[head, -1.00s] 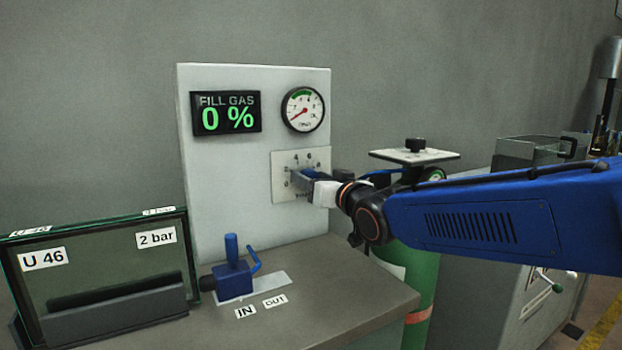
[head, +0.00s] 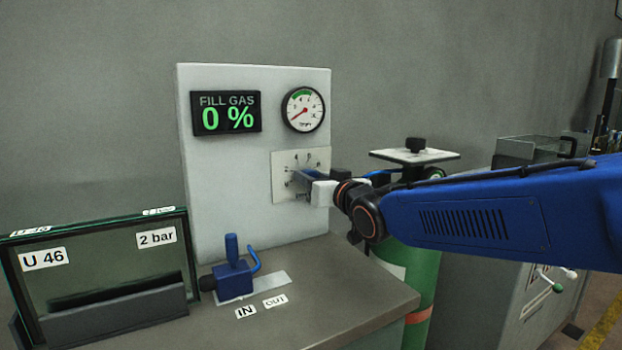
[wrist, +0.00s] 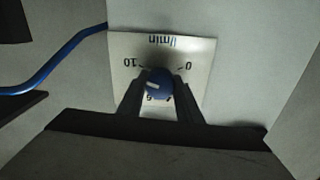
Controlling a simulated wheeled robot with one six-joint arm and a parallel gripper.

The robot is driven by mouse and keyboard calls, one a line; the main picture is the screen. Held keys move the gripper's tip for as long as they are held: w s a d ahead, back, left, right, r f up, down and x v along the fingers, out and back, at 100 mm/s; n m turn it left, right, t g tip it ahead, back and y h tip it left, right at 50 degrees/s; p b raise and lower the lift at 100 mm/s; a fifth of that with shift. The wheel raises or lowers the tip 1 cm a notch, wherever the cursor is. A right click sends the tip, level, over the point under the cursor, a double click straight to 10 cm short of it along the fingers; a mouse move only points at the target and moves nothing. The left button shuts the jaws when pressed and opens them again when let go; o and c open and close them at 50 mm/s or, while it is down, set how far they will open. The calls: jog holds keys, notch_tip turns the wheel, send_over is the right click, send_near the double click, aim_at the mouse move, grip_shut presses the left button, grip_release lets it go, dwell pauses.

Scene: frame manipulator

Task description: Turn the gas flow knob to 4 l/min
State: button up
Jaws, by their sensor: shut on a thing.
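The gas flow knob (wrist: 159,84) is blue and round with a white pointer mark, in the middle of its white dial plate (wrist: 193,48). In the wrist view the plate appears upside down, with "l/min", 0 and 10 readable; the pointer mark is on the knob's left side. My gripper (wrist: 160,92) is shut on the knob, one dark finger on each side. Fingers hide part of the scale. In the head view the plate (head: 283,165) is on the upright panel, and my gripper (head: 305,180) reaches it from the right, covering the knob.
The panel (head: 225,190) carries a "FILL GAS 0 %" display (head: 227,112) and a round gauge (head: 303,109). A blue valve (head: 233,277) and a framed glass unit (head: 105,260) stand on the bench. A green cylinder (head: 420,270) stands behind my arm.

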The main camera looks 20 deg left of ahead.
jog(key=n, duration=1.4)
jog(key=shift+s, duration=0.1)
jog(key=n, duration=0.6)
jog(key=shift+f+n, duration=0.15)
jog(key=shift+n, duration=0.25)
jog(key=n, duration=0.5)
jog(key=shift+f, duration=0.1)
jog(key=shift+n, duration=0.3)
jog(key=o, duration=1)
jog(key=shift+o, duration=0.2)
jog(key=shift+s, duration=0.1)
